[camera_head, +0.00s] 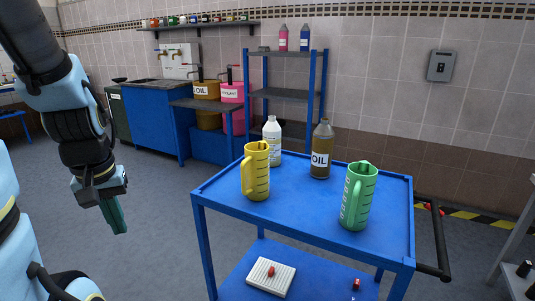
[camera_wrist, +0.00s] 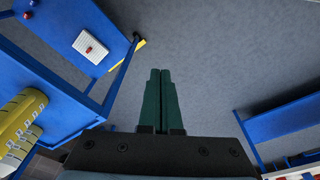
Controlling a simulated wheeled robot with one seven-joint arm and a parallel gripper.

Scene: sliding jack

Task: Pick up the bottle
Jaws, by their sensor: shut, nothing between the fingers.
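Two bottles stand upright at the back of the blue cart's top (camera_head: 300,205). One is a white bottle (camera_head: 272,138), partly hidden behind the yellow jug. The other is a brown bottle (camera_head: 321,160) labelled OIL, to its right. My gripper (camera_head: 120,232) hangs at the left, pointing down, well apart from the cart and both bottles. In the wrist view its green fingers (camera_wrist: 161,72) are together with nothing between them, over bare floor.
A yellow measuring jug (camera_head: 257,172) and a green one (camera_head: 357,195) stand at the cart's front. A white tray (camera_head: 270,276) lies on the lower shelf. A blue rack (camera_head: 285,93) stands behind. Grey floor (camera_head: 160,220) between gripper and cart is clear.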

